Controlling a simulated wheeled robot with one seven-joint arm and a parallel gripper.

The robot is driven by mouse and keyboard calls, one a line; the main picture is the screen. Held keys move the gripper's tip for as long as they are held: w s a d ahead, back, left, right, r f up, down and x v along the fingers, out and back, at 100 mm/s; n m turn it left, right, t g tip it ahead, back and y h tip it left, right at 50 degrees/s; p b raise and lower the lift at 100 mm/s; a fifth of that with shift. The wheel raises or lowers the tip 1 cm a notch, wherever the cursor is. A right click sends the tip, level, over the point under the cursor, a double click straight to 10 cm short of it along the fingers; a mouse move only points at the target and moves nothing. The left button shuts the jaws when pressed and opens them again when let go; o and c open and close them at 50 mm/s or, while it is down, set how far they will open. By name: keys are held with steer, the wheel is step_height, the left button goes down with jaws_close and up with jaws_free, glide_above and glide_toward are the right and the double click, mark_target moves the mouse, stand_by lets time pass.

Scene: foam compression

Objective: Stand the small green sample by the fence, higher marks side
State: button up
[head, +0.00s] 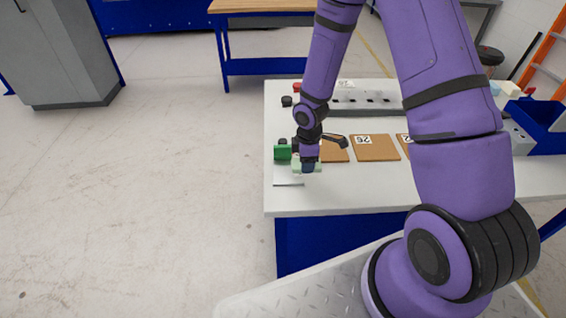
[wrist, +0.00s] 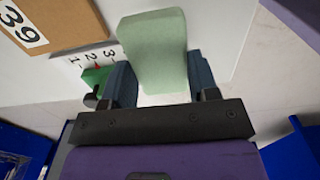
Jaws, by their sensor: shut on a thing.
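The small green sample (wrist: 155,50) is a pale green block between the two fingers of my gripper (wrist: 162,85) in the wrist view. My gripper is shut on it. In the head view, my gripper (head: 308,168) is low near the table's left end, with part of the sample (head: 298,163) showing beside it. A white plate with printed marks 1, 2, 3 (wrist: 92,57) and a red pointer lies left of the sample in the wrist view, partly hidden. A thin dark strip (head: 289,184), possibly the fence, lies just in front of my gripper in the head view.
A darker green block (head: 282,152) stands just left of my gripper. Brown numbered boards (head: 376,147) lie to the right, a grey rack (head: 362,100) behind them. A blue bin (head: 545,125) is at the far right. The table's front left (head: 340,195) is clear.

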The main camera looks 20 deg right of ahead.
glide_above(283, 170)
steer(key=shift+s+d+f, duration=0.3)
steer(key=shift+s, duration=0.1)
steer(key=shift+w+a+f, duration=0.15)
steer(key=shift+f, duration=0.75)
steer(key=shift+w+a+f, duration=0.15)
steer(key=shift+f, duration=0.75)
steer(key=o, duration=0.6)
steer(key=shift+f, duration=0.15)
